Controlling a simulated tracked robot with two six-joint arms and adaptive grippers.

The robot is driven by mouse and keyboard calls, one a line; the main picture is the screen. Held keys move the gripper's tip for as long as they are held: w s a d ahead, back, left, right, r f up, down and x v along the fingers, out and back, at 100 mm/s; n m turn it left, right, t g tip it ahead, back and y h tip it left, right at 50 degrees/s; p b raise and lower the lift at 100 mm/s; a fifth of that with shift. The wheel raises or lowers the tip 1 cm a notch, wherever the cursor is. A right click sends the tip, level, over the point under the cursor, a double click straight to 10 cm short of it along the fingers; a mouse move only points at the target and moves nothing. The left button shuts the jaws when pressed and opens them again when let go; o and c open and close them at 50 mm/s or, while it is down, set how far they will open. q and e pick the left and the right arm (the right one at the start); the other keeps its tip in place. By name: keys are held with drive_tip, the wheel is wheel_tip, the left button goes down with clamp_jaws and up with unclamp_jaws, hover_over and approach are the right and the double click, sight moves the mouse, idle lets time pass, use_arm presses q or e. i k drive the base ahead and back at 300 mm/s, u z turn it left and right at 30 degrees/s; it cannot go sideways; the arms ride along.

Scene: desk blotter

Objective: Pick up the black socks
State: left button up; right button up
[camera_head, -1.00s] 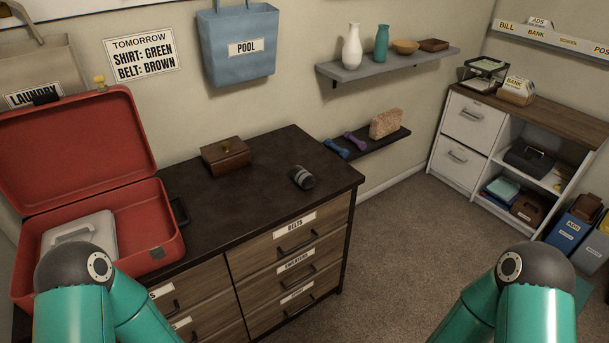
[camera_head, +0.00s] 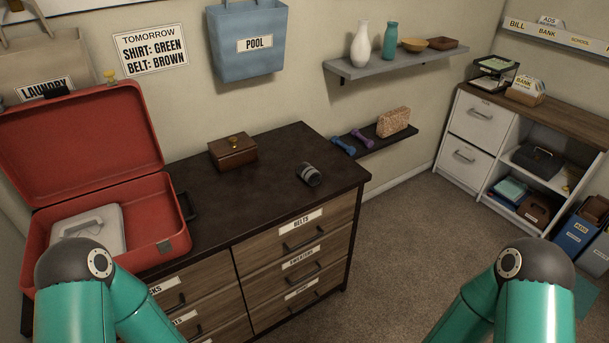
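A small rolled dark bundle with a grey band, which looks like the black socks (camera_head: 308,175), lies on the dark dresser top (camera_head: 270,190) near its right end. Nothing touches it. My two teal arms show at the bottom left and bottom right of the head view, cut off by the lower edge. Neither gripper is in view, so I cannot see their fingers.
An open red suitcase (camera_head: 170,213) with a white case (camera_head: 105,230) inside stands left on the dresser. A brown wooden box (camera_head: 232,153) sits at the back. Drawers (camera_head: 305,238) face front. Carpet (camera_head: 400,260) is clear on the right.

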sight(306, 173)
drive_tip(key=z, duration=1.2)
drive_tip(key=i, duration=0.15)
drive_tip(key=u, duration=2.85)
drive_tip(key=i, duration=0.2)
drive_tip(key=u, duration=1.15)
drive_tip(key=k, duration=0.1)
drive_tip(key=z, duration=0.45)
drive_tip(key=k, duration=1.1)
drive_tip(key=z, duration=1.7)
drive_tip(key=i, duration=1.05)
drive_tip(key=u, duration=0.15)
